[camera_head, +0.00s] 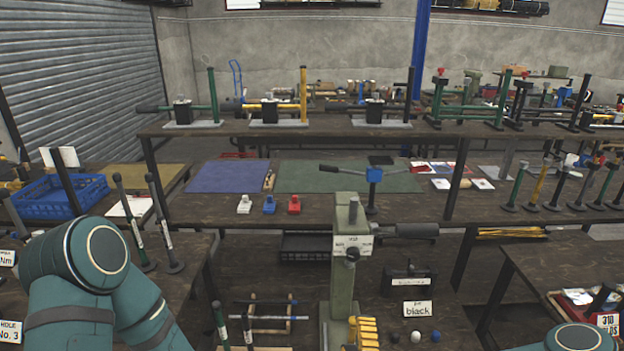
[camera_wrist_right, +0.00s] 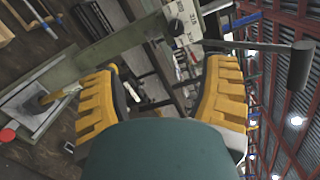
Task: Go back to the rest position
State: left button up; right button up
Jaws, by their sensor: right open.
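My right gripper (camera_head: 365,332) shows as yellow fingers at the bottom centre of the head view, just right of the grey-green press column (camera_head: 340,290). In the right wrist view its two yellow fingers (camera_wrist_right: 160,95) stand wide apart with nothing between them. The press head and its numbered label (camera_wrist_right: 187,30) are beyond the fingers, with a lever ending in a dark grip (camera_wrist_right: 300,65). My left arm shows at the lower left of the head view; its gripper is out of frame.
A "black" sign (camera_head: 417,308) stands behind small white, black and blue balls. A workbench (camera_head: 510,211) with mats and upright levers crosses the middle. A blue crate (camera_head: 60,196) stands at left. Another table (camera_head: 540,262) is at right, near my right arm.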

jog(key=s+a+f+n+g+y+b, duration=0.1)
jog(key=s+a+f+n+g+y, duration=0.1)
jog(key=a+f+n+g+y, duration=0.3)
jog(key=s+a+f+n+g, duration=0.1)
jog(key=s+f+n+g, duration=0.1)
jog(key=f+n, duration=0.45)
pick_arm(q)
jog(key=f, duration=0.1)
jog(key=f+b, duration=0.1)
jog(key=shift+w+f, duration=0.2)
jog(key=shift+f, duration=0.1)
pick_arm(e)
jog(key=s+d+f+n+g+h, duration=0.2)
jog(key=s+d+f+n+g, duration=0.4)
jog(key=s+f+n+g, duration=0.1)
jog(key=shift+s+d+f+g+h, duration=0.25)
jog(key=shift+s+d+g+h, duration=0.2)
jog(key=shift+g, duration=0.35)
jog(key=shift+a, duration=0.1)
